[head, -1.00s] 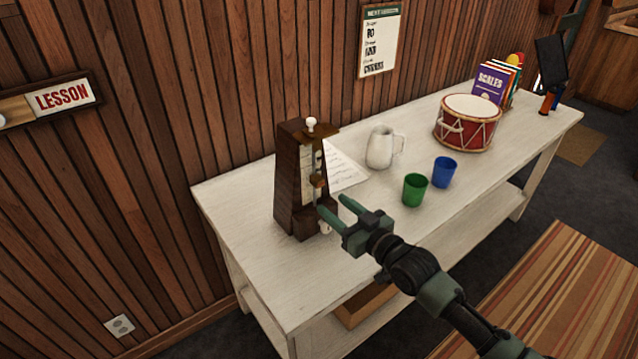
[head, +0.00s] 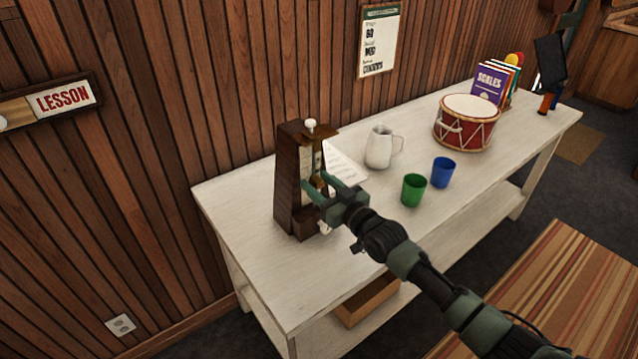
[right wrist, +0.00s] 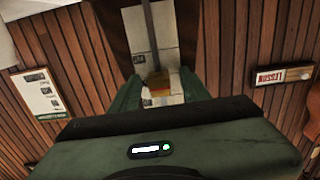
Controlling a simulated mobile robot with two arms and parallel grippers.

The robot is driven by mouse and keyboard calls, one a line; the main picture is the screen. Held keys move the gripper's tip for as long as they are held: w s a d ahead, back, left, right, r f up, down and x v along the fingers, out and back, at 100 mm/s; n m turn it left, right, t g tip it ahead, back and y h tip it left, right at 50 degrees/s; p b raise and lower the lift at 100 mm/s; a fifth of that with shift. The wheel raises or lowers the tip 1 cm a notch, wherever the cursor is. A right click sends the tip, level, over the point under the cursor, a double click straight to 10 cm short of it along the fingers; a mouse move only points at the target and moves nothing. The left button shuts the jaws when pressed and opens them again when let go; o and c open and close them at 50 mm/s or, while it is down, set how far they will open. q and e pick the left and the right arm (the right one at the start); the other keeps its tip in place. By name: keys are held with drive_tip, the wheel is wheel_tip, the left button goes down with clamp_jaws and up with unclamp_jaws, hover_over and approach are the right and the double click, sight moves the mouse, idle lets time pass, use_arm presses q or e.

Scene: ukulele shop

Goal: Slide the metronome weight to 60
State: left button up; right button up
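The dark wooden metronome (head: 291,185) stands upright at the near left end of the white table. A white knob (head: 310,125) tops it. Its brass-brown weight (right wrist: 158,83) sits on a thin vertical rod (right wrist: 151,38) in front of a pale scale plate (right wrist: 141,33). My right gripper (head: 315,182) reaches the metronome's front at the weight's height. The scale's marks are too small to read. My left gripper is not in view.
A green cup (head: 413,190), blue cup (head: 443,172) and red drum (head: 466,125) are to the right. The table's front left is clear.

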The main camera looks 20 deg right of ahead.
clamp_jaws()
idle(1.3)
